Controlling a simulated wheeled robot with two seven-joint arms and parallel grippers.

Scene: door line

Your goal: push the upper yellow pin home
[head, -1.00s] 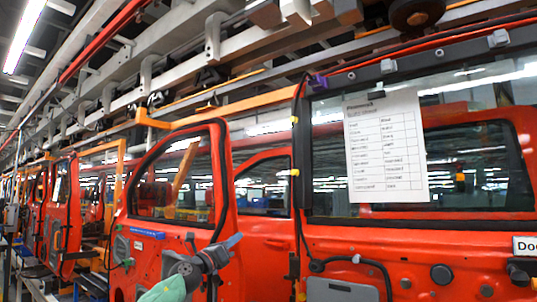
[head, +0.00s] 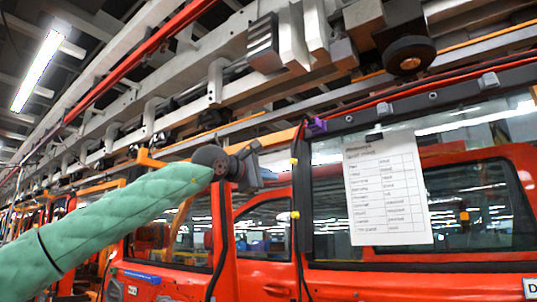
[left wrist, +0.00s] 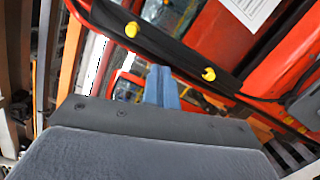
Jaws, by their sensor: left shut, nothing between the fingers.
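The upper yellow pin (head: 294,161) sticks out of the dark door-frame edge left of the paper sheet. The lower yellow pin (head: 295,214) sits below it on the same edge. My left gripper (head: 254,166) is at about the upper pin's height, a little left of it in the head view, apart in the picture; the depth gap is unclear. In the left wrist view its blue-grey fingers (left wrist: 162,88) are together and empty. There the upper pin (left wrist: 132,29) shows above and left of the fingertips, the lower pin (left wrist: 208,74) to their right. My right gripper is out of view.
A red door with a printed sheet (head: 389,190) fills the right. A purple clip (head: 317,127) sits above the pins. Overhead rails and a dark round roller (head: 408,56) hang above. Another red door (head: 170,245) stands behind my left arm.

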